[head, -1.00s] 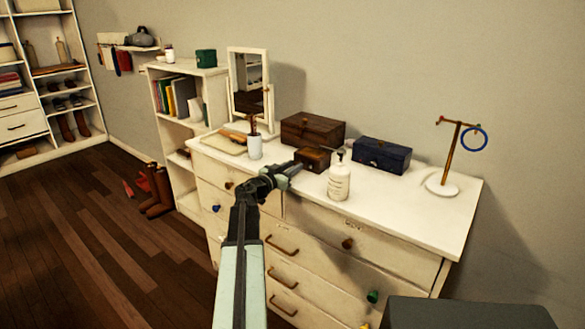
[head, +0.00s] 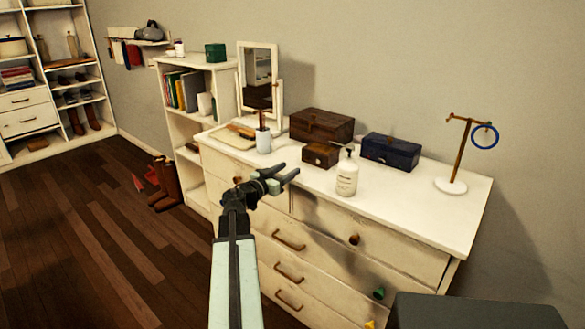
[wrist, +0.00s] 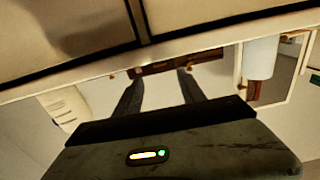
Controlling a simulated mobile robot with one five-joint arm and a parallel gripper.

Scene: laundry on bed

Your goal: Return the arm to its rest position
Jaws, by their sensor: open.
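My gripper (head: 284,174) is open and empty in the head view, at the front edge of the white dresser, beside its top. My arm reaches up to it from the bottom of the picture. In the wrist view both fingers of my gripper (wrist: 157,86) are spread apart, with nothing held between them. Past the fingertips a brown wooden box (wrist: 180,63) shows; it is apart from them.
The dresser top (head: 420,210) bears a white pump bottle (head: 347,177), a small brown box (head: 320,154), a larger brown box (head: 321,125), a blue box (head: 390,151), a cup (head: 263,141), a mirror (head: 258,75) and a stand (head: 458,160). The floor (head: 80,240) at left is mostly clear.

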